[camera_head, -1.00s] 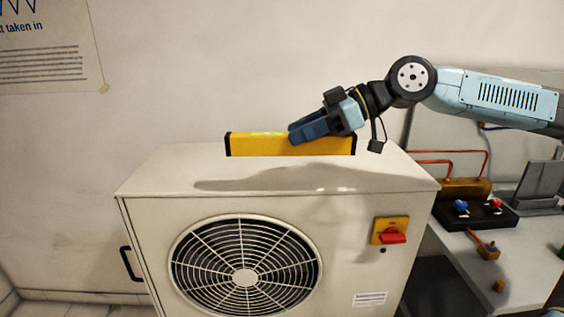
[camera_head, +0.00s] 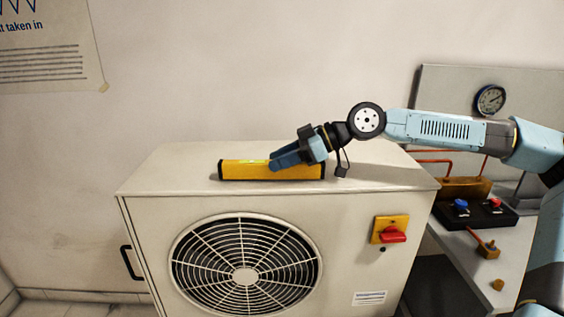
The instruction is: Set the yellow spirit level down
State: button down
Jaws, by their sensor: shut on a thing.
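The yellow spirit level (camera_head: 245,172) has black end caps and a greenish vial on its top edge. It lies lengthwise along the white fan unit's top (camera_head: 180,168), level in the picture, with its lower edge at or very close to the surface. I cannot tell whether it touches. My gripper (camera_head: 278,161) comes in from the right, tilted down, and its blue fingers are shut on the level right of its middle. The fingers hide part of the level.
The unit's front has a round fan grille (camera_head: 245,272) and a red switch (camera_head: 393,235). The unit's top is clear around the level.

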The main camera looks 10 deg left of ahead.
jog(key=shift+f, duration=0.35)
jog(key=c, duration=0.8)
grip_release()
jog(key=v, duration=1.2)
